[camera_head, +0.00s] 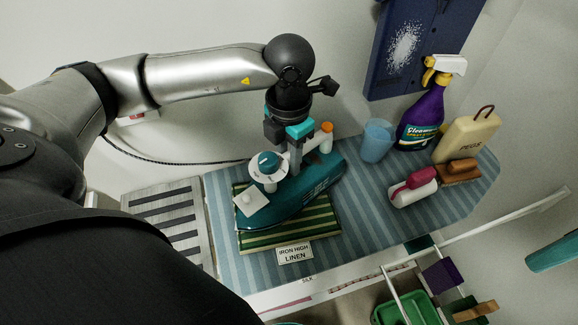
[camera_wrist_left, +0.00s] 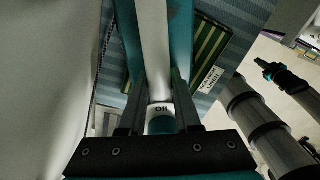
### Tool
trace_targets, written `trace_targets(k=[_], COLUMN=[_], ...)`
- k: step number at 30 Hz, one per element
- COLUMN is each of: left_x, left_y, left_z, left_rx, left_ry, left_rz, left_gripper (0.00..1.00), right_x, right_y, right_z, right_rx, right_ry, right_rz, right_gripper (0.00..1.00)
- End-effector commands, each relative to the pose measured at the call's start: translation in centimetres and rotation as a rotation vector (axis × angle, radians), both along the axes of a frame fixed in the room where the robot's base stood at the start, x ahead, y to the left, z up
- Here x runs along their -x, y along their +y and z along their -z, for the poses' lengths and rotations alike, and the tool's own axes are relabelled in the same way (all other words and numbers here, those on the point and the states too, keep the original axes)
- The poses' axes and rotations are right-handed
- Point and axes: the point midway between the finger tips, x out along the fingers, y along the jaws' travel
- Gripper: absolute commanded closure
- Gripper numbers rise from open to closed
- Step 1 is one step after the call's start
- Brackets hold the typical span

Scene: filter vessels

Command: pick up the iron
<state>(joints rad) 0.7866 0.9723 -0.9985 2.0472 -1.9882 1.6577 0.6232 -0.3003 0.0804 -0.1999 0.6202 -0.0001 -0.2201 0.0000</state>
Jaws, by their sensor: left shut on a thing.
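The iron (camera_head: 318,188) has a teal body, a white handle and a round dial. It is over a green and yellow striped cloth (camera_head: 322,222) on the blue striped ironing board (camera_head: 375,205). I cannot tell whether its sole touches the cloth. My left gripper (camera_head: 294,158) comes down from above and is shut on the iron's handle. In the left wrist view, the white handle (camera_wrist_left: 155,50) runs between the fingers of my left gripper (camera_wrist_left: 159,90), with the teal body on both sides.
A label (camera_head: 294,253) reads "IRON HIGH LINEN". A metal rest (camera_head: 168,215) is left.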

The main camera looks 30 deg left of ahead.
Motion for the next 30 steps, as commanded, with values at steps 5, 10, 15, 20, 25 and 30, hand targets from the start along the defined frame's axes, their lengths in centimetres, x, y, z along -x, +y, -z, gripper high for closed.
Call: trace_targets(k=[5,10,15,20,25,30], left_x=[-0.2,-0.3,-0.3,-0.3,-0.3,-0.2], left_y=[0.0,0.0,-0.1,0.0,-0.1,0.0], left_z=[-0.6,-2.2,-5.6,-9.8,-14.1,-17.4], left_rx=[0.002,0.004,0.004,0.004,0.005,0.002], left_ry=[-0.010,-0.011,-0.016,-0.015,-0.014,-0.011], left_rz=[0.000,0.000,0.001,0.001,0.001,-0.001], left_gripper=[1.00,1.00,1.00,1.00,1.00,1.00], right_x=[0.0,0.0,0.0,0.0,0.0,0.0], right_y=[0.0,0.0,0.0,0.0,0.0,0.0], right_z=[-0.1,-0.2,-0.4,-0.7,-1.0,-1.5], right_rx=[0.000,0.000,0.000,0.000,0.000,0.000], right_ry=[0.000,0.000,0.000,0.000,0.000,0.000], right_rz=[0.000,0.000,0.000,0.000,0.000,0.000], right_gripper=[1.00,1.00,1.00,1.00,1.00,1.00])
